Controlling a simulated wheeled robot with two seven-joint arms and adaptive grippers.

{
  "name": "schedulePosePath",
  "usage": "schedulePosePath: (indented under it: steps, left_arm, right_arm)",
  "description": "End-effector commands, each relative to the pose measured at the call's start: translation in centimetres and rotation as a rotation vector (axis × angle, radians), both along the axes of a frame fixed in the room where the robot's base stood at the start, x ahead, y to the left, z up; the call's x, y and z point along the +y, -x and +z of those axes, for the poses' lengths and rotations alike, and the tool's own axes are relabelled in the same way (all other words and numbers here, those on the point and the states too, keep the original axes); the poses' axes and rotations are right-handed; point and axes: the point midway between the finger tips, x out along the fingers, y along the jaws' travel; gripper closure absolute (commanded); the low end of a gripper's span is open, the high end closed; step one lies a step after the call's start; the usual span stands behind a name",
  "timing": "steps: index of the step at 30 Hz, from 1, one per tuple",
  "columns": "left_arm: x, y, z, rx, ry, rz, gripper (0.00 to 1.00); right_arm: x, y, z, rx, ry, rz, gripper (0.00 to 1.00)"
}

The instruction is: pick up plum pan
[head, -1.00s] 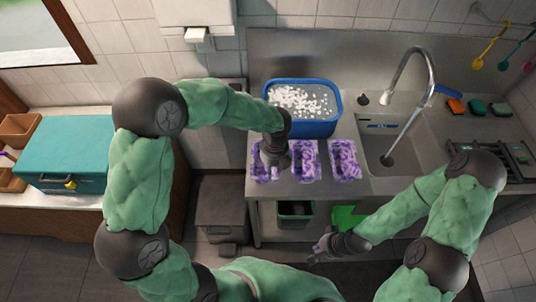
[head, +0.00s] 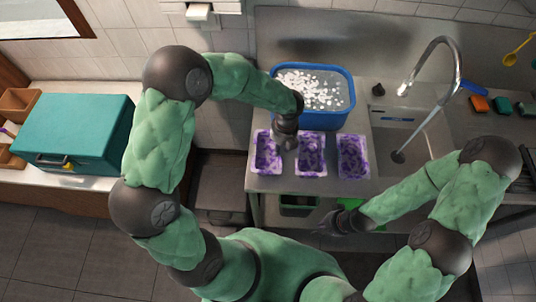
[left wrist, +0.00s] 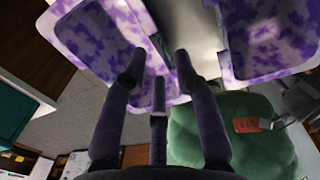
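Three pale rectangular pans mottled with purple stand in a row on the metal counter in the head view: the left pan (head: 267,152), the middle pan (head: 311,158) and the right pan (head: 353,158). They look alike. My left gripper (head: 286,142) is above the gap between the left and middle pans, near their back ends. In the left wrist view its fingers (left wrist: 160,60) are spread apart, with one mottled pan (left wrist: 98,30) to the left and another (left wrist: 268,40) to the right. No grip on a pan shows. My right gripper (head: 333,222) hangs low before the counter, its fingers unclear.
A blue basin (head: 342,112) with white pieces stands behind the pans. A sink with a tall faucet (head: 458,70) is to the right. A teal box (head: 70,130) sits on the left counter. A dark bin (head: 222,180) stands beside the metal counter.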

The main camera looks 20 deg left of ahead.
Motion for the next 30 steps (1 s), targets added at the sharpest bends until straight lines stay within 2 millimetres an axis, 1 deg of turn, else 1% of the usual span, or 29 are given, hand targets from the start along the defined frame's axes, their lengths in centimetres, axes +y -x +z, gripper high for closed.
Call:
schedulePosePath:
  steps: [9,12,17,18,20,21,30]
  left_arm:
    - [0.3,-0.3,-4.3,0.004,0.000,-0.001,0.70]
    - [0.4,-0.4,-4.8,0.002,0.001,0.000,0.70]
    - [0.4,-0.4,-4.8,0.001,0.001,0.000,0.70]
    - [0.4,-0.4,-4.7,0.001,0.000,0.000,0.72]
    - [0.4,-0.4,-4.7,0.001,0.000,0.000,0.89]
    - [0.4,-0.4,-4.7,0.001,0.000,0.000,1.00]
    - [0.4,-0.4,-4.7,0.001,0.001,0.000,1.00]
  right_arm:
    - [0.0,0.0,-1.0,0.000,0.000,0.000,1.00]
    - [0.0,0.0,-1.1,0.000,0.000,0.000,1.00]
    - [0.0,0.0,-1.0,0.000,0.000,0.000,1.00]
    - [0.0,0.0,-1.0,0.000,0.000,0.000,1.00]
    - [0.0,0.0,-1.0,0.000,0.000,0.000,1.00]
    - [0.0,0.0,-1.0,0.000,0.000,0.000,1.00]
    - [0.0,0.0,-1.0,0.000,0.000,0.000,1.00]
